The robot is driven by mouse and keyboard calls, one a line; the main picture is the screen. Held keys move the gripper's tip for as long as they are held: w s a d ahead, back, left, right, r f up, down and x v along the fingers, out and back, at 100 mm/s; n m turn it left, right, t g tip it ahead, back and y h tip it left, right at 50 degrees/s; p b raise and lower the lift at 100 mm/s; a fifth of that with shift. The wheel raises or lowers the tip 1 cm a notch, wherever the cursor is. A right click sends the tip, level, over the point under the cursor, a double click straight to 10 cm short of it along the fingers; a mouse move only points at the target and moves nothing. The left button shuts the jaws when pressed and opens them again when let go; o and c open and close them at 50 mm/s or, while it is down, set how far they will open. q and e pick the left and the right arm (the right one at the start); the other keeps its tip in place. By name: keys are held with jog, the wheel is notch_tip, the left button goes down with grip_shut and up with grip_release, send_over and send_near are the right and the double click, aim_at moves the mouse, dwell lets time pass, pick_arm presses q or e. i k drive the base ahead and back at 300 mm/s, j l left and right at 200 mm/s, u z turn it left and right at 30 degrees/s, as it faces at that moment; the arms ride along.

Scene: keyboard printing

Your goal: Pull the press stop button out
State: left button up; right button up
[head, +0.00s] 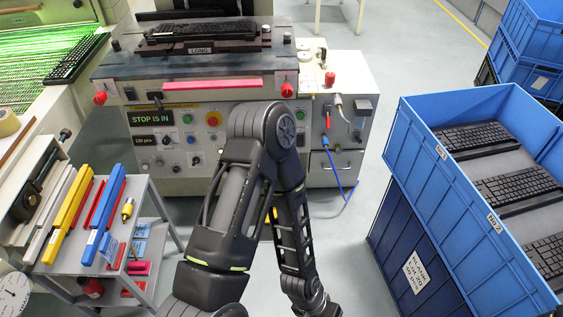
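The press stop button (213,119) looks to be the red round button on a yellow ring on the press's front panel. A display (151,118) on the same panel reads "STOP IS IN". One black arm of mine rises from the bottom middle and bends in front of the press, just right of the button, hiding part of the panel. The button itself is in clear view. Neither of my grippers is in view.
The press (190,75) carries a keyboard (196,30) on top. A tool cart (110,255) stands at the left. A blue crate (430,150) with several keyboards stands at the right. A control cabinet (345,70) adjoins the press, with a blue cable hanging in front.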

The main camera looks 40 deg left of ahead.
aim_at(213, 121)
jog(key=k+l+u, duration=0.1)
jog(key=u, duration=1.15)
